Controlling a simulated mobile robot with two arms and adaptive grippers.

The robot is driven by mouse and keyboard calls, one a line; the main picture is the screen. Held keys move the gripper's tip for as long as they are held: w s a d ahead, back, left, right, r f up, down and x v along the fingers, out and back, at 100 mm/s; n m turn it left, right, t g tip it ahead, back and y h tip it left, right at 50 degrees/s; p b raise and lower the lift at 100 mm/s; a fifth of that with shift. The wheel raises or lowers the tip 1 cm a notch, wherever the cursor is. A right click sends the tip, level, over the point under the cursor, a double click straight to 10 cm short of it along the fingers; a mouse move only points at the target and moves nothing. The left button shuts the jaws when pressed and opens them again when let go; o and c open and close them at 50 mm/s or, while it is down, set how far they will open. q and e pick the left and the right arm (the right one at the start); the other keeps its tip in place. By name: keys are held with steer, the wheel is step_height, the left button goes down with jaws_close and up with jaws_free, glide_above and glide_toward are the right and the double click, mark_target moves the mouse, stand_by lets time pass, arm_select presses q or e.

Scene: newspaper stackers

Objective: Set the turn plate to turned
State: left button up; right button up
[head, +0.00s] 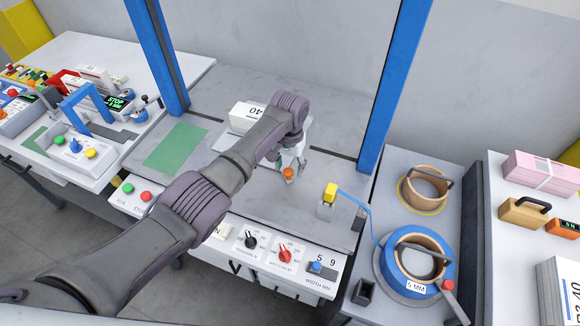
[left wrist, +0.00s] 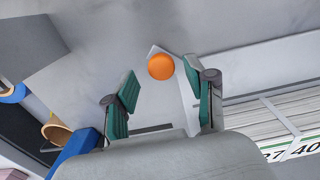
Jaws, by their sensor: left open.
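My left gripper (head: 291,164) is above the grey table, open, with green finger pads. In the left wrist view its two fingers (left wrist: 161,85) stand apart with nothing gripped. An orange round knob (head: 288,174) is just below the fingertips; in the left wrist view the knob (left wrist: 160,67) appears between and beyond them. A pale plate-like edge (left wrist: 186,88) is by the knob. It may be the turn plate, but my gripper and arm hide most of it, so its turn position cannot be told. My right gripper is not in view.
A newspaper bundle (head: 246,116) labelled 40 lies behind my arm. Blue posts (head: 395,85) flank the table. Control knobs (head: 285,254) line the front. Strap rolls (head: 417,262) stand at right. A green mat (head: 174,146) is clear.

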arm_select(q)
step_height(320, 180, up, 11)
stand_by(0.3)
steer(key=shift+d, duration=0.1)
